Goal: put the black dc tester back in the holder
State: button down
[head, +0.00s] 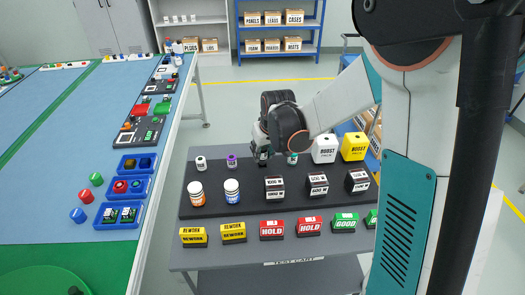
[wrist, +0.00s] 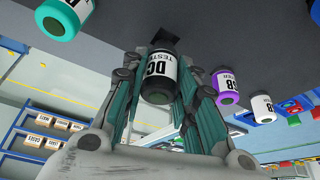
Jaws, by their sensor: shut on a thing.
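My gripper (wrist: 160,62) is shut on the black dc tester (wrist: 158,78), a dark cylinder with a white label reading DC TESTER. In the head view my gripper (head: 263,156) is over the rear row of the dark tray (head: 330,205), between the purple tester (head: 231,161) and the teal one (head: 292,158). The dc tester is mostly hidden by the fingers there. The wrist view shows a dark shape beyond the tester's far end. Whether the tester touches the holder, I cannot tell.
A white tester (head: 200,163) stands left of the purple one. White bottles (head: 196,193), black weights (head: 317,184) and white and yellow cubes (head: 354,147) share the tray. Coloured signs (head: 271,229) line the cart's front. A blue-topped table (head: 60,150) is at left.

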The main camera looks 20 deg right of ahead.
jog(key=shift+f+b, duration=1.1)
jog(key=shift+f, duration=0.25)
dwell(0.3)
jog(key=c, duration=1.2)
grip_release()
jog(key=v, duration=1.2)
jog(key=s+r+t, duration=0.1)
jog(key=s, duration=0.6)
jog(key=s+r+m+t, duration=0.1)
jog(key=s, duration=0.7)
jog(key=s+r, duration=0.1)
jog(key=s, duration=0.6)
jog(key=shift+s+a+r+t, duration=0.2)
jog(key=shift+s+r+t, duration=0.1)
jog(key=shift+s+t, duration=0.1)
